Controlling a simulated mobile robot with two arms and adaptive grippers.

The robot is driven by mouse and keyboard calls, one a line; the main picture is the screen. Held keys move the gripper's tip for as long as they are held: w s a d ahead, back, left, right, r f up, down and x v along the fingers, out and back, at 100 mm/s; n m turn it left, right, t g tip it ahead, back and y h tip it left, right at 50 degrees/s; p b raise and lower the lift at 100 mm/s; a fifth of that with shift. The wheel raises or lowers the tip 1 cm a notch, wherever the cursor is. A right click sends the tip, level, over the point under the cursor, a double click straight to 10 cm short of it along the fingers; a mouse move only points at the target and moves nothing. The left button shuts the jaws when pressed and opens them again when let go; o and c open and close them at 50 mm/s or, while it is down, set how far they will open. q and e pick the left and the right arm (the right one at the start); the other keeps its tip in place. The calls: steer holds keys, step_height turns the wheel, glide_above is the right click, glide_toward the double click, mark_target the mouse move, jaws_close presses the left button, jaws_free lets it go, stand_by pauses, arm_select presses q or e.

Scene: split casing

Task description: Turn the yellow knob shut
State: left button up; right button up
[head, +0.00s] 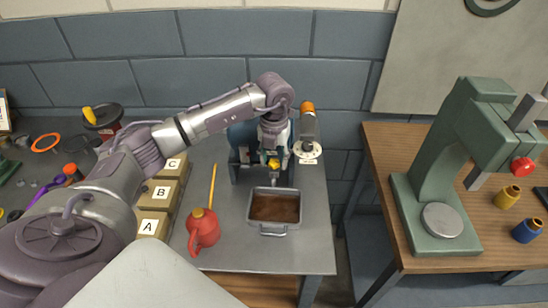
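The yellow knob (274,164) sits on the front of a blue tank-like body (240,136), above a metal tray (273,233) of brown liquid. My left gripper (273,156) reaches in from the left and points down right at the knob, hiding part of it. Its fingers are too small and dark to tell whether they are open or shut on the knob. I cannot tell how far the knob is turned. My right gripper is out of view.
Boxes marked A (150,226), B (160,192) and C (172,165) line the left edge. An orange-topped tool (308,125) stands right of the tank. A green press (450,160) stands on the right bench.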

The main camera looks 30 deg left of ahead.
arm_select(q)
jaws_close()
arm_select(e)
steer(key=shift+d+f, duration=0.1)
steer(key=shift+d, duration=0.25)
arm_select(q)
steer(key=shift+f+m+b, duration=0.15)
steer(key=shift+m+b, duration=1.9)
steer(key=shift+m, duration=0.35)
steer(key=shift+m+b, duration=0.3)
steer(key=shift+m, duration=0.3)
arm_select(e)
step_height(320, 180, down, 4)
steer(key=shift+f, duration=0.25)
arm_select(q)
steer(key=shift+r, duration=0.2)
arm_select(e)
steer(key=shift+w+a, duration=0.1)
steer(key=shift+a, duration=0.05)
arm_select(q)
steer(key=shift+o, duration=1.8)
jaws_free()
